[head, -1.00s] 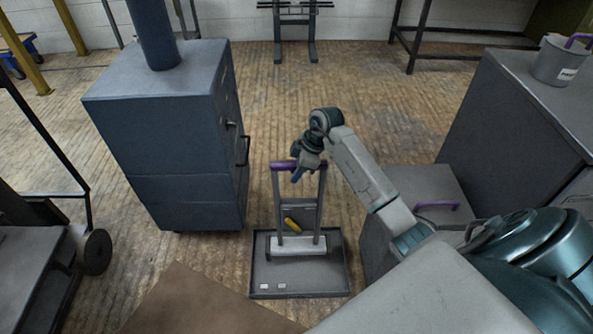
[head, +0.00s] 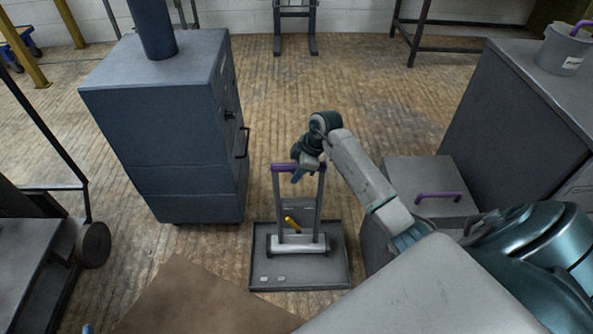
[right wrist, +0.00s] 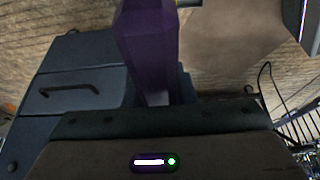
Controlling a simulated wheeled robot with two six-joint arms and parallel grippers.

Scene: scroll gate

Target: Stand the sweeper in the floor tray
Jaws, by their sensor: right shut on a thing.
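The sweeper (head: 298,245) is a grey upright frame with a purple top bar, a yellow part low in its middle and a wide grey base. It stands upright over the floor tray (head: 341,278), a flat dark tray with a low rim; its base appears inside the rim, though I cannot tell if it touches the tray floor. My right gripper (head: 304,173) is shut on the purple bar, near the bar's middle. In the right wrist view the purple bar (right wrist: 148,45) fills the space before the gripper. A small blue tip shows at the bottom left of the head view; I cannot tell what it is.
A dark blue cabinet (head: 185,140) stands left of the tray. A grey box with a purple handle (head: 438,197) stands close on its right. A wheeled cart (head: 40,260) is at far left, a brown mat (head: 190,305) in front. Wooden floor behind the tray is open.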

